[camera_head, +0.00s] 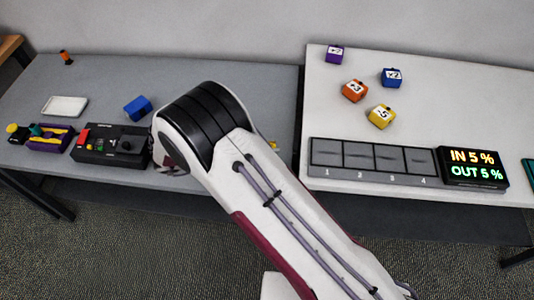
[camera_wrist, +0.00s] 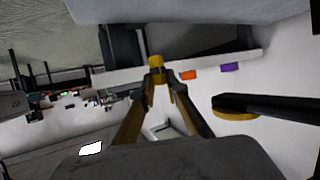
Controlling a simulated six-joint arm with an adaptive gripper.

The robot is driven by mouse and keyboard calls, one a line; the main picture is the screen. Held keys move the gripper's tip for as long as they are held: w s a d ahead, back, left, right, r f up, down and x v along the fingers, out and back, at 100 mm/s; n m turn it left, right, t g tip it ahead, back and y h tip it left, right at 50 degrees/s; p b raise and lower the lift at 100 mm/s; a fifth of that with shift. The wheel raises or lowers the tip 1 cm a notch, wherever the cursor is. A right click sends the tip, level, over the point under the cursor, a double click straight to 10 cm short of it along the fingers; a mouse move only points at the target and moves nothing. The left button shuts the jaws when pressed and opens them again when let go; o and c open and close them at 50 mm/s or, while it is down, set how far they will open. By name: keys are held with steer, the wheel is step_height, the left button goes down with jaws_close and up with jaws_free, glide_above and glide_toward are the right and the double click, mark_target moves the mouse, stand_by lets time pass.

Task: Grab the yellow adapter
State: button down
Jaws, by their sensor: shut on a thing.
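My gripper (camera_wrist: 158,88) is in the wrist view, its two brown fingers closed on a small yellow piece, the yellow adapter (camera_wrist: 155,63), at their tips. In the head view my white arm link hides the gripper. A small yellow bit (camera_head: 273,146) shows just past the link's right side; I cannot tell if it is the held piece. A yellow block (camera_head: 381,117) with a white label lies on the right table, apart from my arm.
Purple (camera_head: 334,54), orange (camera_head: 355,91) and blue (camera_head: 392,77) labelled blocks lie on the right table. A numbered slot tray (camera_head: 372,181) and a lit display (camera_head: 473,168) stand at its front. The left table holds a black control box (camera_head: 98,157), a blue block (camera_head: 138,108) and a white tray (camera_head: 65,106).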

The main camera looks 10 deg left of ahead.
steer(key=shift+r, duration=1.05)
